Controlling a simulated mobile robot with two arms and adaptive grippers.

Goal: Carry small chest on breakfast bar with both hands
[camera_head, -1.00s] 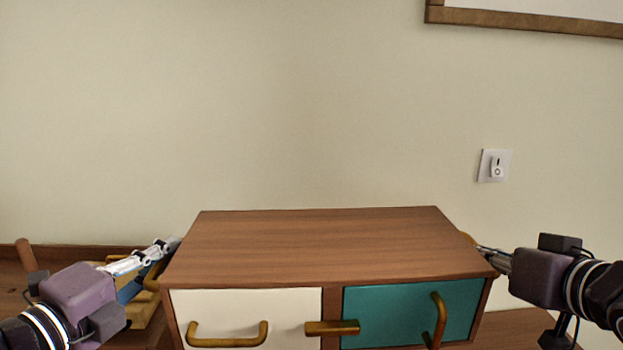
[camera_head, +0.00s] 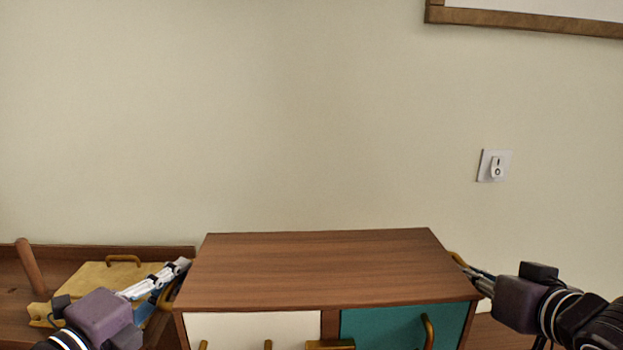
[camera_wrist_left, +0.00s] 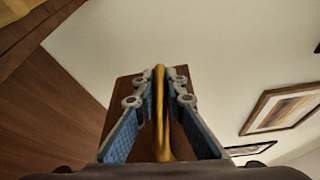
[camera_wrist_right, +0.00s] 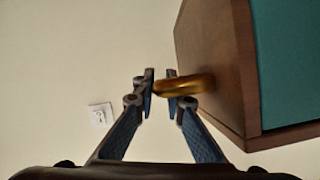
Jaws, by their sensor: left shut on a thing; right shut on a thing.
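The small chest (camera_head: 325,265) is a brown wooden box with a white drawer front (camera_head: 250,328) and a teal door (camera_head: 385,328), both with brass handles. It fills the lower middle of the head view. My left gripper (camera_head: 182,268) is at its left side, shut on the brass side handle (camera_wrist_left: 160,110), which runs between the fingers in the left wrist view. My right gripper (camera_head: 460,266) is at the right side, shut on the other brass side handle (camera_wrist_right: 185,86). The chest's lower part is cut off by the frame.
A wooden surface (camera_head: 20,300) lies behind at the left, with a yellow box (camera_head: 95,280) with a brass handle and a brown rod (camera_head: 30,268) on it. A pale wall with a white switch (camera_head: 495,166) and a framed picture (camera_head: 525,22) stands behind.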

